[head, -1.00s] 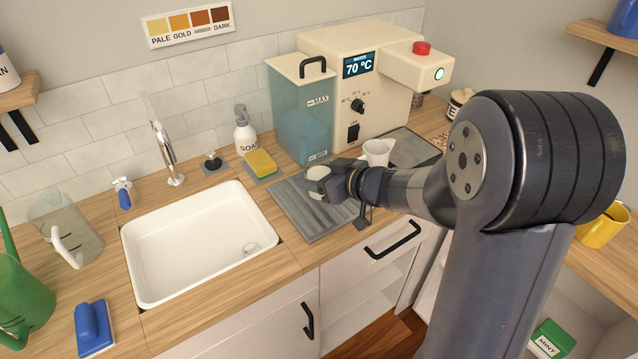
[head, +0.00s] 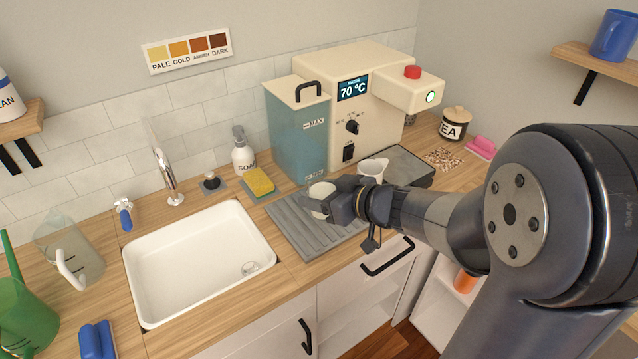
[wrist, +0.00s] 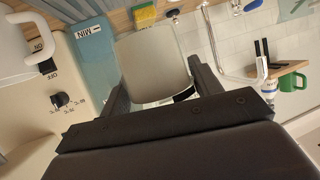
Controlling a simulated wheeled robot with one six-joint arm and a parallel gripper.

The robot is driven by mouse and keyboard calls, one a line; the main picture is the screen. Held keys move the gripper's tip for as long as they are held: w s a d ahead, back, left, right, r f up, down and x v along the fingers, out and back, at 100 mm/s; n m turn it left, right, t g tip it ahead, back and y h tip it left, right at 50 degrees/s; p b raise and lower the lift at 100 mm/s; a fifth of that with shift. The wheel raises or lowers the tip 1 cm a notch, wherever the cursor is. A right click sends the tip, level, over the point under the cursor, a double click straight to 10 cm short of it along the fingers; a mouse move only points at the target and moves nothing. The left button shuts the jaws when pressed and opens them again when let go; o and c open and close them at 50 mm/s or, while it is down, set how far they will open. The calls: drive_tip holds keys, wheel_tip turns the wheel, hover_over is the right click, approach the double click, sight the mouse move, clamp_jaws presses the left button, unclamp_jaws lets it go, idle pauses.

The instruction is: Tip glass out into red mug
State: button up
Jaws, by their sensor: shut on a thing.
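My gripper (head: 327,200) is over the grey ribbed mat (head: 290,228), between the sink and the machine. It is shut on a pale, whitish vessel, which I take to be the glass (head: 320,193). The wrist view shows the glass (wrist: 152,62) between my two fingers (wrist: 160,90). I cannot tell what is in it or whether it touches the mat. No red mug shows in either view. A white mug or jug (head: 374,168) stands just right of my gripper, by the machine's dark tray.
The machine (head: 350,95) with its blue tank (head: 298,140) stands close behind my gripper. Left are the white sink (head: 200,262), a yellow sponge (head: 258,181), a soap bottle (head: 242,155) and a clear jug (head: 75,250). A tea jar (head: 453,123) and pink sponge (head: 481,146) stand right.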

drive_tip(key=shift+s+d, duration=0.1)
drive_tip(key=shift+s, duration=0.2)
drive_tip(key=shift+r, duration=0.15)
drive_tip(key=shift+r+p, duration=0.95)
drive_tip(key=shift+p, duration=0.35)
